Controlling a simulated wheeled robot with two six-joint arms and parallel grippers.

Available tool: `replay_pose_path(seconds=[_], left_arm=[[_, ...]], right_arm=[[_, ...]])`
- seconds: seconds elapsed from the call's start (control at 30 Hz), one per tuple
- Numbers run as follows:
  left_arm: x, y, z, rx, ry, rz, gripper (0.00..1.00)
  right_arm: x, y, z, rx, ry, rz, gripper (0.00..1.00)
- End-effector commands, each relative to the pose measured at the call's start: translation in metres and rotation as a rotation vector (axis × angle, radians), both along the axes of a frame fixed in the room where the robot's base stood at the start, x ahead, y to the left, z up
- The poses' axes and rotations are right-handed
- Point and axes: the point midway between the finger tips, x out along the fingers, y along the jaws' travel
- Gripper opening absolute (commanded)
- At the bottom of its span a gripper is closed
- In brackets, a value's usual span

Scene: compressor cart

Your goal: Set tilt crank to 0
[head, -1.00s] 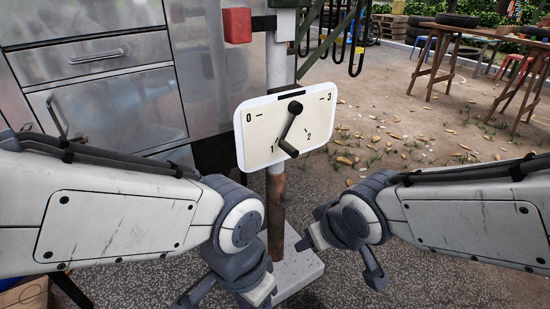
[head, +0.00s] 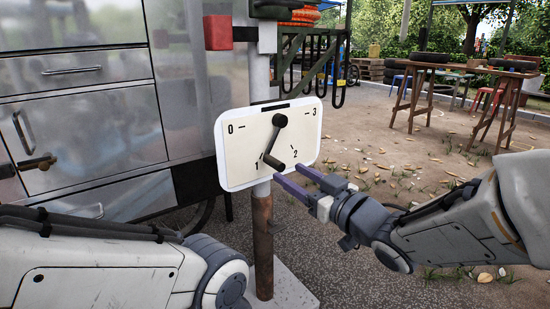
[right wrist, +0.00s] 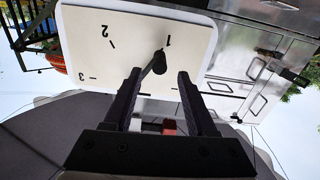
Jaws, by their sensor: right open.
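The tilt crank (head: 273,138) is a dark lever on a white dial plate (head: 240,165) marked 0 to 3. Its arm hangs down and slightly left from the hub, between marks 1 and 2. Its dark handle (head: 273,162) sticks out at the lower end. My right gripper (head: 291,174) is open and empty, with its purple-grey fingertips just below and right of the handle. In the right wrist view the crank handle (right wrist: 158,62) shows between and beyond the open fingers (right wrist: 160,76). My left arm is at lower left; its gripper is out of view.
The dial is on a rusty post (head: 263,235) with a pale base. A metal cabinet (head: 90,120) with handles stands at left. A red box (head: 218,32) is above the dial. Wooden tables (head: 440,68) stand far back right; the ground between is open.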

Motion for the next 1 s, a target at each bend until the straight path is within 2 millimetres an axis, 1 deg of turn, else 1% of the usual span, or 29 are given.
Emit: replay_pose_path(seconds=[0.03,0.5,0.57,0.67,0.73,0.83,1.0], left_arm=[[0.0,0.0,0.017,-0.001,-0.001,0.0,0.5],[0.0,0.0,0.084,-0.001,-0.001,0.0,0.5],[0.0,0.0,0.078,-0.001,-0.001,0.0,0.5],[0.0,0.0,0.078,0.0,0.0,0.0,0.5],[0.0,0.0,0.073,0.0,0.0,0.0,0.5],[0.0,0.0,0.072,0.0,0.0,0.0,0.5],[0.0,0.0,0.071,0.0,0.0,0.0,0.5]], right_arm=[[0.002,0.002,0.007,0.002,0.009,0.004,0.57],[0.018,0.013,0.006,-0.003,0.007,-0.005,0.57],[0.028,0.021,0.001,-0.004,0.0,-0.002,0.57],[0.042,0.032,0.0,-0.003,-0.001,-0.002,0.57],[0.049,0.036,-0.001,-0.002,-0.002,-0.004,0.57],[0.056,0.041,-0.001,-0.002,-0.001,-0.004,0.57],[0.061,0.044,0.0,-0.003,0.0,-0.006,0.57]])
